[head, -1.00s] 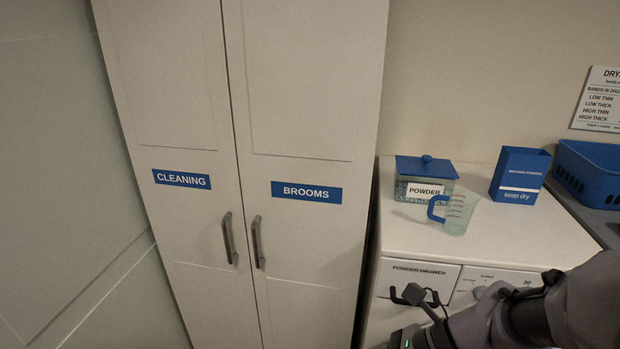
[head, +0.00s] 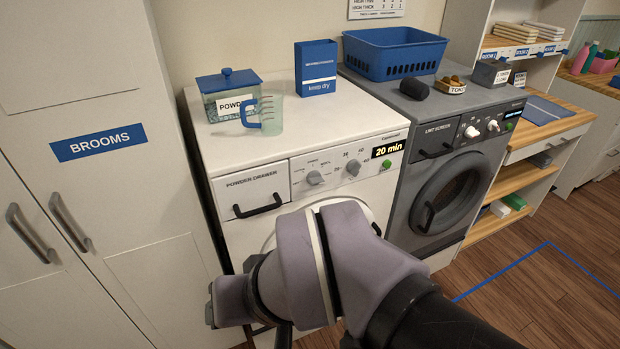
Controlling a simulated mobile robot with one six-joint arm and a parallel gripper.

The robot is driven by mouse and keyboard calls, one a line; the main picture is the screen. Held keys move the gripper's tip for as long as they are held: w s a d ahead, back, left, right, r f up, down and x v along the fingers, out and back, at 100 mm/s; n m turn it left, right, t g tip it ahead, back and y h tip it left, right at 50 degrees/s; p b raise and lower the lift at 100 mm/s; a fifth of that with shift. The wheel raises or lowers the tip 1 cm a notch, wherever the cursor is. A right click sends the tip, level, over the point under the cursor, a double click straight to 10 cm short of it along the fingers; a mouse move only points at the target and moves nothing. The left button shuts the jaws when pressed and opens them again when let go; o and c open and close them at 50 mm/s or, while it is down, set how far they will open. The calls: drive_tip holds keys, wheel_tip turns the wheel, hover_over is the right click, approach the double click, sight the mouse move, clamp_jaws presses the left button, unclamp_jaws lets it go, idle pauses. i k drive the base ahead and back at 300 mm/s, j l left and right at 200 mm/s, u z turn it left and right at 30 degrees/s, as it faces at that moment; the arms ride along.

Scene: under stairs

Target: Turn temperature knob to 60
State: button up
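The white washing machine (head: 250,150) stands in the middle of the head view. Its front panel has two grey knobs. The right knob (head: 353,167) has numbers around it, among them 30 and 60, and looks like the temperature knob; its exact setting is too small to read. The left knob (head: 314,178) sits beside the powder drawer (head: 252,188). A display (head: 388,148) reads "20 min". My arm crosses the front of the machine and hides much of its door. My gripper's fingers are not clearly seen; the arm's end points down, below the panel and apart from the knobs.
A powder box (head: 228,97), measuring cup (head: 268,115) and blue carton (head: 316,68) stand on the washer. A grey dryer (head: 450,150) with a blue basket (head: 395,52) on top is at right. A cabinet (head: 100,200) stands left. Floor is free at right.

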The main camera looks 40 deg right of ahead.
sight(354, 165)
drive_tip(key=z, duration=1.4)
